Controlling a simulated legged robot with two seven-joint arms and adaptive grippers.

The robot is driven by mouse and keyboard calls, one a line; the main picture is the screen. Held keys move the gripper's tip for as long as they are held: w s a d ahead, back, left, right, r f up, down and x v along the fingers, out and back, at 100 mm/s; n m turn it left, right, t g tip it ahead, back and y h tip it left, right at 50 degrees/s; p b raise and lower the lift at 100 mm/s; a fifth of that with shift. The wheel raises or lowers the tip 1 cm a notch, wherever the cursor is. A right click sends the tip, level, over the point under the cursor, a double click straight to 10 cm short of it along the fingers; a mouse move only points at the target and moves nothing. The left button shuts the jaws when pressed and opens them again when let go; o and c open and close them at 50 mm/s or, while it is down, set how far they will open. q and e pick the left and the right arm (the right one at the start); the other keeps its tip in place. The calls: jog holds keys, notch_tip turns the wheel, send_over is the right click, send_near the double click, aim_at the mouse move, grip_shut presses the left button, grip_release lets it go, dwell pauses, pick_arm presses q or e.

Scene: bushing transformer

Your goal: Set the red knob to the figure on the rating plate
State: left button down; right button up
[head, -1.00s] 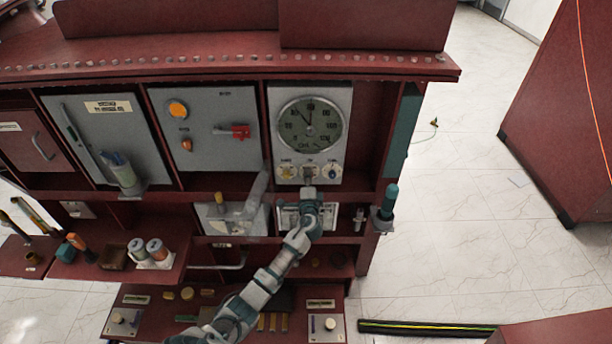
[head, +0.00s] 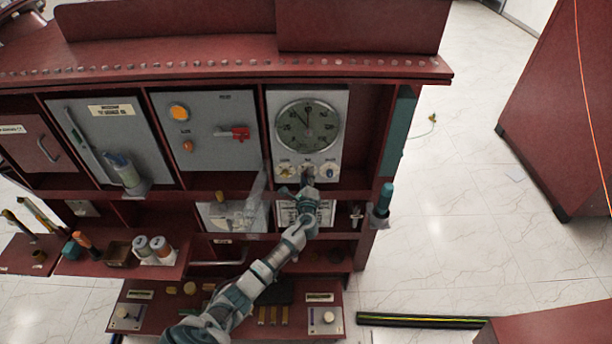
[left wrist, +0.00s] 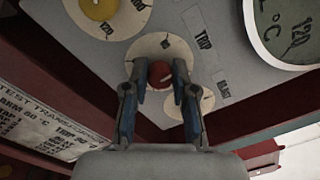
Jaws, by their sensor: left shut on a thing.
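The red knob (left wrist: 160,74) shows in the left wrist view on a round pale dial with dark marks, labelled TRIP. My left gripper (left wrist: 158,82) is shut on it, one finger on each side. In the head view my left gripper (head: 307,182) is at the middle of the knob row under the gauge and hides the red knob. In the head view the plate (head: 326,213) is partly behind my arm.
A round gauge (head: 307,127) sits above the knobs. A yellow knob (head: 285,170) and a blue knob (head: 330,170) flank my gripper closely. A grey panel with a red handle (head: 240,133) is to the left. A teal-handled tool (head: 385,198) stands at the right edge.

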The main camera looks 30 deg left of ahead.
pick_arm(q)
jog(key=shift+s+d+f, duration=0.1)
jog(key=shift+d+f, duration=0.15)
jog(key=shift+f, duration=0.25)
jog(key=c, duration=1)
grip_release()
jog(key=shift+o, duration=0.4)
jog(key=shift+r, duration=0.2)
jog(key=v, duration=1.1)
jog(key=shift+s+d, duration=0.2)
jog(key=shift+s, duration=0.1)
